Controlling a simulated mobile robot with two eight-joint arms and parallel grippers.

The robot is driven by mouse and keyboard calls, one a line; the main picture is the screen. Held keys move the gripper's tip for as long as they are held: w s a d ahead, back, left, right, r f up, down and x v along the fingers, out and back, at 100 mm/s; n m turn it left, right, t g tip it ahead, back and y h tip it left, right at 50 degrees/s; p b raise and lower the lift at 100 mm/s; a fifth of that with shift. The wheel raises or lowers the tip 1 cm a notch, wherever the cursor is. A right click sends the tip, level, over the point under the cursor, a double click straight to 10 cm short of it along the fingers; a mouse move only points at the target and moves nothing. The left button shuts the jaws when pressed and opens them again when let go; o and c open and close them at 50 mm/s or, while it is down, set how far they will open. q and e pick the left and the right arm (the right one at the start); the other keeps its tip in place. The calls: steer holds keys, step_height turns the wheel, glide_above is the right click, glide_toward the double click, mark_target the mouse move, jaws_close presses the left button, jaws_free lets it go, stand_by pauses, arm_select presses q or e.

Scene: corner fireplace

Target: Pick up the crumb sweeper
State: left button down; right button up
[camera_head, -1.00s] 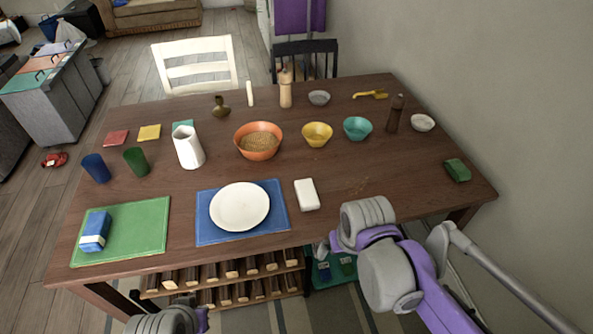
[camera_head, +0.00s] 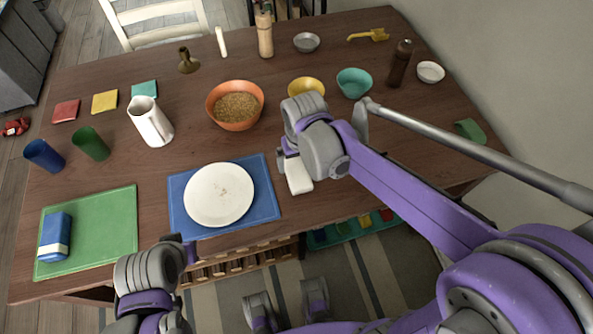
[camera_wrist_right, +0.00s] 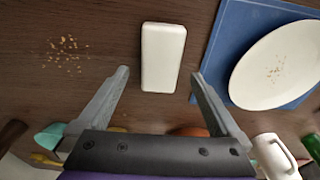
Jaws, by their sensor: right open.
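A white rounded block, which I take to be the crumb sweeper (camera_head: 298,178), lies on the wooden table right of the plate; the right wrist view shows it whole (camera_wrist_right: 162,57). My right gripper (camera_wrist_right: 158,78) is open and empty above the table, its two fingers apart on either side of the block's near end in that view. How high it is above the block I cannot tell. In the head view the right wrist hides part of the block. My left gripper (camera_head: 183,247) is at the table's front edge, its jaws largely hidden.
A white plate (camera_head: 219,194) with crumbs lies on a blue mat (camera_head: 262,205). More crumbs (camera_wrist_right: 66,55) lie on the table on the block's other side.

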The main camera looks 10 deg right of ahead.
mark_target(297, 171)
arm_select(q)
steer(key=shift+f+b, duration=0.4)
steer(key=shift+f, duration=0.1)
arm_select(e)
steer(key=f, duration=0.4)
steer(key=w+f, duration=0.1)
steer(key=f, duration=0.1)
steer(key=shift+w+f, duration=0.1)
steer(key=shift+f, duration=0.2)
steer(key=shift+c, duration=0.3)
